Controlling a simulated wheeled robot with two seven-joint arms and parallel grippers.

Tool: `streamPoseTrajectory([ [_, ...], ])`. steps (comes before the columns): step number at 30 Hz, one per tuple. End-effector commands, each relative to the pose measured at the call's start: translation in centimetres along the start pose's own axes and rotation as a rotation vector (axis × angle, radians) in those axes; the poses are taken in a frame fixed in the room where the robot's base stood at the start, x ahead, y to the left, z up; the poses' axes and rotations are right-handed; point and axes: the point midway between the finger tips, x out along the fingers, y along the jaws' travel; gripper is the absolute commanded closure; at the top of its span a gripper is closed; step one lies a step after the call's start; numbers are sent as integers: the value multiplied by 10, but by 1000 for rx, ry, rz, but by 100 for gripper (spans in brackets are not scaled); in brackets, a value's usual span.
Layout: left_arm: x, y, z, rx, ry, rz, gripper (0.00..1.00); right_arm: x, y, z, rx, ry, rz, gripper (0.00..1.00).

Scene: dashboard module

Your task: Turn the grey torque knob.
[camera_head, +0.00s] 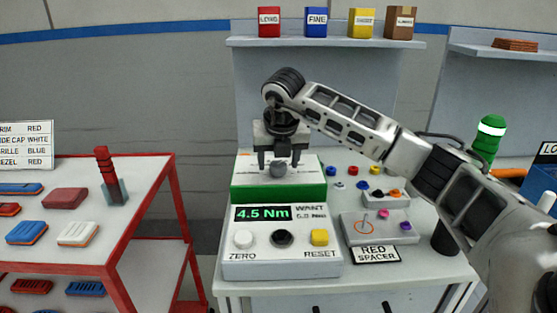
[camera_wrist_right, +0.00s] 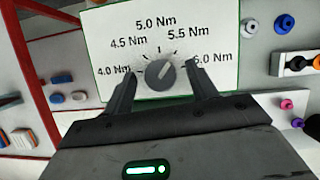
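The grey torque knob (camera_head: 278,169) sits on the white-topped dial box with a green front (camera_head: 262,191). In the right wrist view the knob (camera_wrist_right: 160,74) is ringed by marks from 4.0 to 6.0 Nm. My right gripper (camera_head: 279,170) is above the knob with its fingers spread on either side. The fingers (camera_wrist_right: 163,80) stand apart from the knob in the wrist view, and nothing is held. The display (camera_head: 263,213) reads 4.5 Nm, with a smaller WANT value beside it that is hard to read.
In front are a white ZERO button (camera_head: 244,239), a black button (camera_head: 282,238) and a yellow RESET button (camera_head: 320,237). A tray with a RED SPACER label (camera_head: 375,254) lies to the right. A red-framed cart (camera_head: 170,190) stands left; a green beacon (camera_head: 488,140) is at right.

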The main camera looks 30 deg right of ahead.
Motion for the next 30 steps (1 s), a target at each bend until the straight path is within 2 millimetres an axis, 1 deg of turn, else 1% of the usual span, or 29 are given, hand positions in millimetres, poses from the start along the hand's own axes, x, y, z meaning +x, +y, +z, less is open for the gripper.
streamPoseTrajectory([
  [7,0,0,0,1,1,0,41,0,0,-1,-1,2,-1,43],
  [11,1,0,0,1,1,0,41,-7,0,0,-1,1,0,43],
  [14,1,0,1,0,1,0,41,-23,1,0,-2,-2,3,43],
  [17,2,0,1,-2,2,1,41,-46,1,0,-1,-4,3,43],
  [24,2,0,1,-5,6,3,41,-105,0,0,-1,-4,3,43],
  [27,2,0,0,-5,7,4,41,-126,1,0,-1,-3,3,43],
  [29,2,0,0,-5,8,4,41,-136,0,0,-2,-2,2,43],
  [30,0,0,-3,-5,7,3,41,-144,0,1,-2,-3,1,43],
])
